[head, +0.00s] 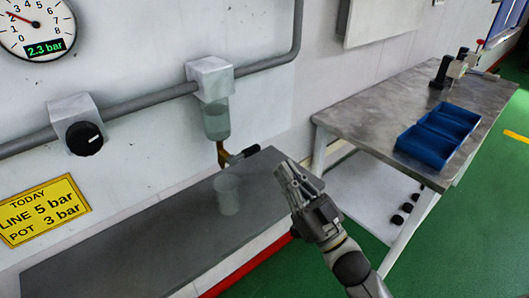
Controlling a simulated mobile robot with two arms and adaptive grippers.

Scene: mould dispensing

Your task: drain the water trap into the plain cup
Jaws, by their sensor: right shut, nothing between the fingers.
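The water trap (216,119) is a clear bowl under a white block on the grey wall pipe, with some liquid visible in it. A brass drain (222,156) with a dark-handled lever (244,154) hangs below it. A clear plain cup (228,194) stands upright on the dark bench below the drain. Whether it holds water I cannot tell. My right gripper (288,172) is shut and empty, to the right of the lever and cup, apart from both. My left gripper is not in view.
The dark bench top (150,248) is clear left of the cup. A pressure gauge (38,28) reads 2.3 bar, above a black knob (84,138) and a yellow sign (42,209). A metal table (365,115) with a blue bin (438,135) stands at right.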

